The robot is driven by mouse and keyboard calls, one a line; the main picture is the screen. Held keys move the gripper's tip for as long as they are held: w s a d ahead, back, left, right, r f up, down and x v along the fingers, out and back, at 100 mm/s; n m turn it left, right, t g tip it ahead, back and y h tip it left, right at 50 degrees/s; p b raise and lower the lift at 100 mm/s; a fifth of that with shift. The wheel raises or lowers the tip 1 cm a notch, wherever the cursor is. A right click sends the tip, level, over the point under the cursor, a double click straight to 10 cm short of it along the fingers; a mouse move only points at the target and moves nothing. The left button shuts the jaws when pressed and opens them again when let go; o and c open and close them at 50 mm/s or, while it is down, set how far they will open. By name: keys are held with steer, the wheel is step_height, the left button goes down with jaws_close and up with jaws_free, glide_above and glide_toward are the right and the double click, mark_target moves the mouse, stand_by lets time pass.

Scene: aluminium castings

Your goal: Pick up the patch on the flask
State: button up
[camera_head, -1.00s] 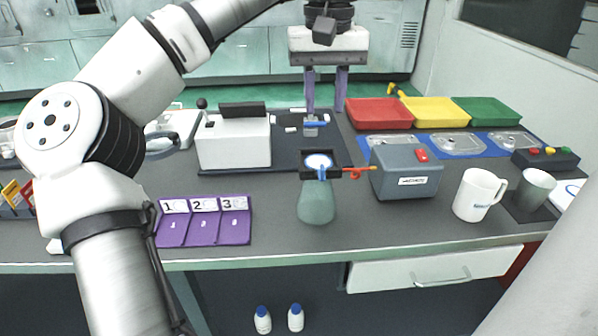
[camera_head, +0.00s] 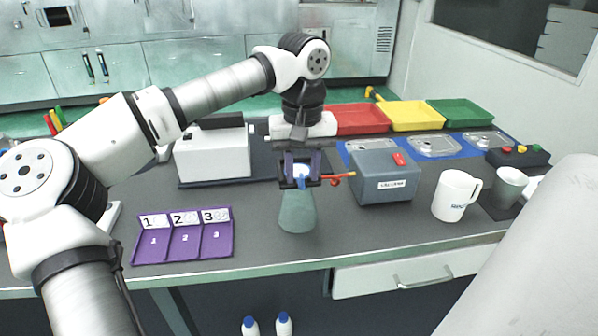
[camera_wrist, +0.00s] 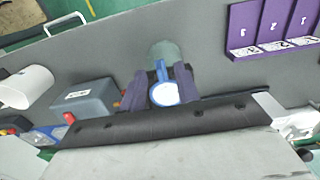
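The flask (camera_head: 297,212) is a grey-green, cone-shaped vessel near the front of the table. It also shows in the wrist view (camera_wrist: 165,50). The patch (camera_wrist: 163,95) is a white disc with a blue rim and a blue strip, at the flask's top. In the head view the patch (camera_head: 302,171) shows between the fingers. My gripper (camera_head: 302,163) points down over the flask's top. Its purple fingers stand apart on either side of the patch in the wrist view (camera_wrist: 162,90). Whether they touch it cannot be told.
A dark holder with an orange-red rod (camera_head: 338,177) is at the flask's neck. A grey box (camera_head: 385,183) and a white mug (camera_head: 455,195) stand to the right. A purple numbered tray (camera_head: 183,240) lies to the left, and a white machine (camera_head: 212,155) stands behind.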

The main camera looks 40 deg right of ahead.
steer(key=shift+f, duration=0.5)
jaws_close()
steer(key=shift+r, duration=0.1)
